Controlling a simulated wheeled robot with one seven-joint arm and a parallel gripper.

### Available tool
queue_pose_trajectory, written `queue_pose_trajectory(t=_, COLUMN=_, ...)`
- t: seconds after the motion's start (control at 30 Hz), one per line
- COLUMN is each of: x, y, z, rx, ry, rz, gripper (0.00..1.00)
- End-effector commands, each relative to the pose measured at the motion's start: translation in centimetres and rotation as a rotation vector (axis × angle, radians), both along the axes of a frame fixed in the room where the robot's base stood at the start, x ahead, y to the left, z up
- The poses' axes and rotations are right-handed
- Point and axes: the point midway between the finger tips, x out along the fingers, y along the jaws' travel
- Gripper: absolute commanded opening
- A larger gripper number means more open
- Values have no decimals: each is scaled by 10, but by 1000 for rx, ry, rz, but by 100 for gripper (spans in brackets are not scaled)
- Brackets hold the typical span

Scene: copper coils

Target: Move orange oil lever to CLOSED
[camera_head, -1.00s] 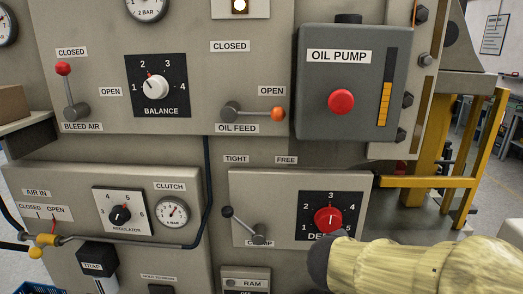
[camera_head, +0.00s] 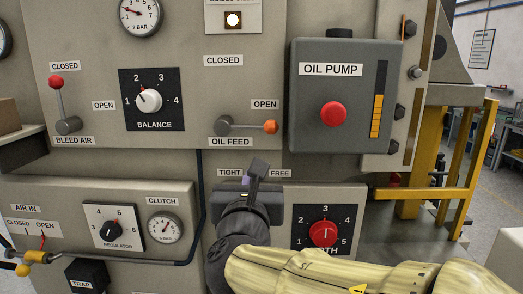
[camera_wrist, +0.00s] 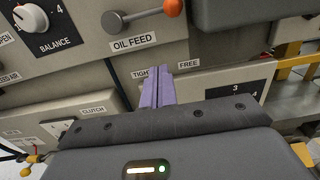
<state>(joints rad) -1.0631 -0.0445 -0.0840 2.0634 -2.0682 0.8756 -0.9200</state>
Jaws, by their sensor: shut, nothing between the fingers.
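The oil feed lever (camera_head: 246,126) has an orange knob (camera_head: 271,127) and a grey pivot (camera_head: 223,125). It lies level, pointing right below the OPEN label (camera_head: 265,104). The CLOSED label (camera_head: 223,60) is above the pivot. In the wrist view the lever's orange knob (camera_wrist: 173,8) is at the top edge, with its pivot (camera_wrist: 113,22) to the left. My gripper (camera_head: 259,166) is shut and empty, below the lever and apart from it. Its closed purple fingers (camera_wrist: 158,92) point up toward the OIL FEED label (camera_wrist: 133,42). My gripper hides the clamp lever.
The oil pump box (camera_head: 340,100) juts out just right of the orange knob. The bleed air lever (camera_head: 60,100) with a red knob is at left, and the balance dial (camera_head: 150,100) lies between. The red depth dial (camera_head: 323,234) is near my forearm. The panel above the lever is clear.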

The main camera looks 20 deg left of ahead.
Motion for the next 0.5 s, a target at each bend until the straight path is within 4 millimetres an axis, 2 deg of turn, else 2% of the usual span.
queue_pose_trajectory(t=0.17, x=16, y=4, z=3, rx=-1, ry=1, rz=-3, gripper=0)
queue_pose_trajectory(t=0.5, x=73, y=17, z=6, rx=-3, ry=2, rz=-3, gripper=0)
